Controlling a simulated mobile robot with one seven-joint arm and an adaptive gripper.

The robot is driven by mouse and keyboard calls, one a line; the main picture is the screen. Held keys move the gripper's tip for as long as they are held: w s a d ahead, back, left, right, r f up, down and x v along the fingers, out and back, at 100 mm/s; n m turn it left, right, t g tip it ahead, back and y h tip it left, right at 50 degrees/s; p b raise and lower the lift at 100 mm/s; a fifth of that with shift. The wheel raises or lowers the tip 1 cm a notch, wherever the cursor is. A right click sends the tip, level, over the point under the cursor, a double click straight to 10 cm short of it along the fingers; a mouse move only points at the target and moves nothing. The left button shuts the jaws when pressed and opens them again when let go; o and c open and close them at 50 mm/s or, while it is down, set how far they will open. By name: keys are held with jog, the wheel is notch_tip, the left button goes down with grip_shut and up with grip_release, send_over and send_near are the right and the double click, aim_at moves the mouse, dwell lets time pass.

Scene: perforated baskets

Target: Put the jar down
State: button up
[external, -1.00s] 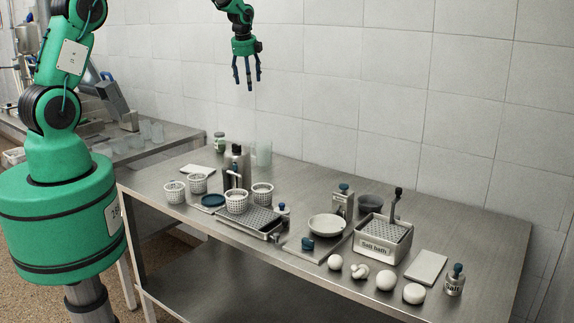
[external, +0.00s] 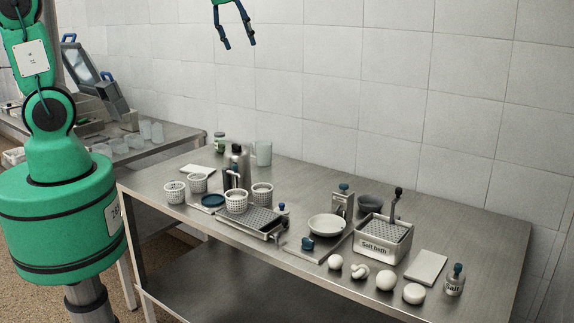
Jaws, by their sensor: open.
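My gripper (external: 239,45) is high above the back of the steel table, in front of the tiled wall. Its fingers are spread and nothing is between them. A pale translucent jar-like vessel (external: 263,153) stands upright on the table near the wall. A small jar with a greenish middle (external: 219,142) stands to its left at the back corner. A small bottle labelled as salt (external: 454,281) with a dark blue top stands at the right front. I cannot tell which of these the task calls the jar. My gripper touches none of them.
Several white perforated baskets (external: 236,203), a metal flask (external: 236,168) and a perforated tray (external: 250,221) crowd the left half. A salt bath box (external: 381,248), a plate (external: 326,225) and several white cheese-like lumps (external: 385,279) are to the right. The back right tabletop is clear.

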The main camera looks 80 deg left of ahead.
jog(key=s+d+n+t+h, duration=0.2)
jog(key=s+d+n, duration=0.3)
jog(key=s+d, duration=1.7)
jog(key=shift+s+d+n, duration=0.3)
jog(key=shift+d+n, duration=0.1)
jog(key=shift+d, duration=0.7)
jog(key=shift+f, duration=0.1)
notch_tip(320, 180, down, 15)
jog(key=b, duration=1.5)
